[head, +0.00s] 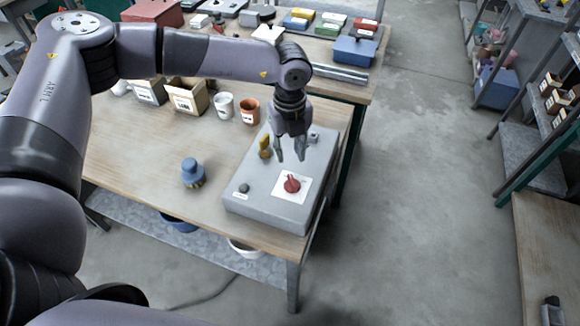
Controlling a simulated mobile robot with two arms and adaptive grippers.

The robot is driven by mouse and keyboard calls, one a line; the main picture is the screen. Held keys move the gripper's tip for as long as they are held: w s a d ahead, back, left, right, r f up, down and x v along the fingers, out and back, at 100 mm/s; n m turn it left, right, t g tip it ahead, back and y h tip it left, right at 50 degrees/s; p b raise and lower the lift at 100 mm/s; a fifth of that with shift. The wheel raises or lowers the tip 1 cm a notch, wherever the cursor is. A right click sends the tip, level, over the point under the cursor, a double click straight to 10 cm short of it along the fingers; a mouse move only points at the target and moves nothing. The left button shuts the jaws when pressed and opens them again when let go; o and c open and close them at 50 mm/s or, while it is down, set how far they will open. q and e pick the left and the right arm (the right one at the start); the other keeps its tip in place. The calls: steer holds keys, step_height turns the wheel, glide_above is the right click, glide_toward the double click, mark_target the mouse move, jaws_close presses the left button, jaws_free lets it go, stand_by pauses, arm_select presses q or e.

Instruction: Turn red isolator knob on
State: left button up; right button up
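The red isolator knob (292,184) sits on a white square plate (303,189) on the sloped front of a grey control box (273,210). The knob's pointer looks turned toward the upper left, but it is small. My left gripper (290,156) hangs above the box, just up the picture from the knob and apart from it. Its two fingers are spread and nothing is between them. The knob is not covered. My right gripper is not in view.
A yellow-topped control (265,147) and a dark button (244,188) are also on the box. A blue-handled brush (193,174) stands left of it. Cups (249,110) and open boxes line the table (135,150) behind. The floor (420,180) to the right is clear.

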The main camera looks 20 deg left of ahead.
mark_target(290, 175)
arm_select(q)
step_height(290, 175, down, 8)
steer(key=shift+d+r+p, duration=0.1)
steer(key=shift+r+p, duration=0.1)
steer(key=shift+p, duration=0.9)
steer(key=shift+f, duration=0.65)
steer(key=shift+c, duration=0.5)
jaws_close()
